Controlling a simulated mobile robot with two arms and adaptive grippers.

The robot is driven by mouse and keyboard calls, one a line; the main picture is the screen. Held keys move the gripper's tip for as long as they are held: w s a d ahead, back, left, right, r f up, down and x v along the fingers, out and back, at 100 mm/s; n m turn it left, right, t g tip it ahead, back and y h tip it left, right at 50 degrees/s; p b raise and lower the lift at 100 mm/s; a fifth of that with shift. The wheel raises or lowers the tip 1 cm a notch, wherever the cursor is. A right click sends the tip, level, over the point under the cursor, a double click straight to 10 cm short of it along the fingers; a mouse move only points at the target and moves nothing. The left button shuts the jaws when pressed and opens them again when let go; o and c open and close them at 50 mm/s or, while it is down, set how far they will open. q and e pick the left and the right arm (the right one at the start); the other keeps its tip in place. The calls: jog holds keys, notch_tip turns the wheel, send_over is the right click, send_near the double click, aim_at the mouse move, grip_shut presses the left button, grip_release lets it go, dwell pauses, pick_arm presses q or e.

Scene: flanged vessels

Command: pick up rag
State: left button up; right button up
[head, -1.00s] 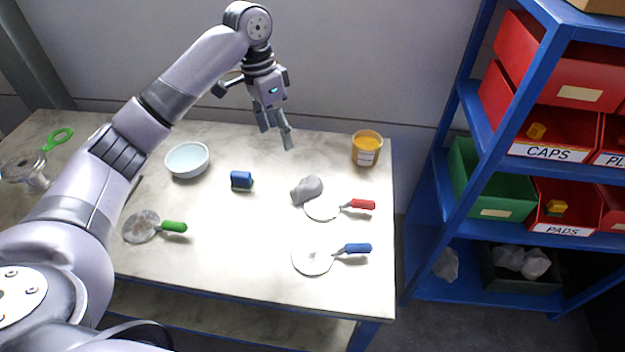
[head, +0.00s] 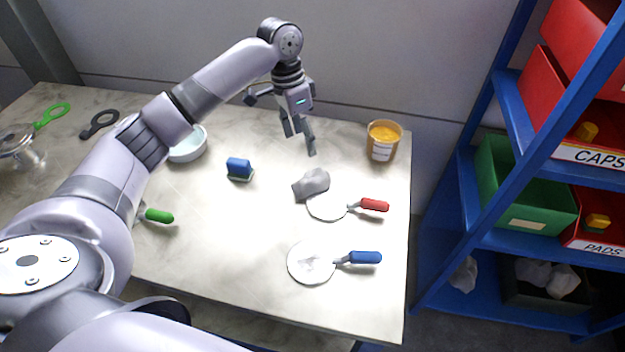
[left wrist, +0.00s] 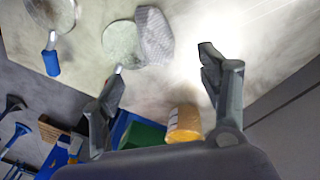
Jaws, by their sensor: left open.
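The grey crumpled rag (head: 311,184) lies on the table, its lower right edge by the white disc of the red-handled tool (head: 330,206). The rag also shows in the left wrist view (left wrist: 155,36), at the top beside a round disc. My left gripper (head: 302,150) is open and empty. It hangs above the table, over and slightly behind the rag in the head view. In the left wrist view its two fingers (left wrist: 160,78) are spread apart, with the rag beyond them. My right gripper is not in view.
An orange-filled tub (head: 383,142) stands at the table's back right. A blue-handled disc tool (head: 312,262), a blue block (head: 239,168) and a white bowl (head: 188,146) are on the table. A blue shelf (head: 468,232) with bins stands to the right.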

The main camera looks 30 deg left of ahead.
pick_arm(q)
jog(key=p, duration=0.1)
send_over(311, 177)
jog(key=a, duration=0.1)
jog(key=f, duration=0.6)
jog(key=shift+w+a+f, duration=0.2)
jog(key=shift+w+f, duration=0.05)
jog(key=f, duration=0.1)
jog(key=d+f+p, duration=0.1)
jog(key=f, duration=0.2)
jog(key=shift+s+d+f+p, duration=0.15)
jog(key=shift+s+f+p, duration=0.15)
jog(key=shift+p, duration=0.1)
jog(key=shift+f, duration=0.3)
jog(key=shift+c, duration=0.3)
jog(key=c, duration=1.3)
jog(key=shift+r, duration=0.1)
